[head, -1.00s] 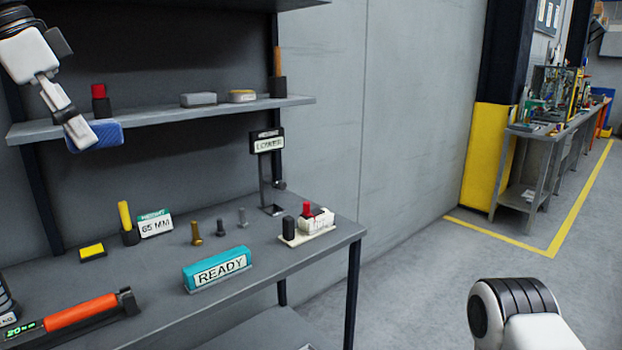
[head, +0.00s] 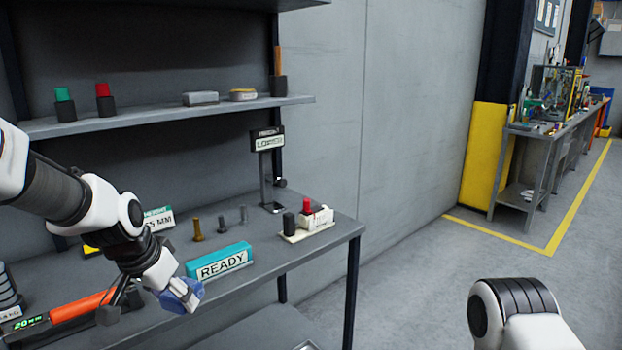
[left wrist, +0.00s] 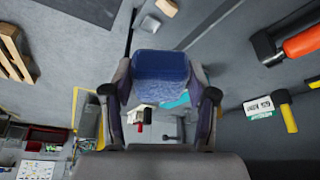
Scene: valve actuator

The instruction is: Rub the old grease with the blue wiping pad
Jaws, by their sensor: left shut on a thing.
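My left gripper (head: 176,285) is shut on the blue wiping pad (head: 190,297) and holds it in front of the bench's front edge, below and left of the READY block. In the left wrist view the pad (left wrist: 160,68) sits between the two fingers of my left gripper (left wrist: 160,92). I cannot make out any old grease in these frames. My right gripper is not in view; only part of my right arm shows at the lower right of the head view.
The grey bench (head: 310,250) carries the teal READY block (head: 220,263), several bolts (head: 222,224), a white base with a red button (head: 308,222) and an orange-handled tool (head: 80,306). A shelf (head: 160,118) above holds small items. Open floor (head: 420,270) lies to the right.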

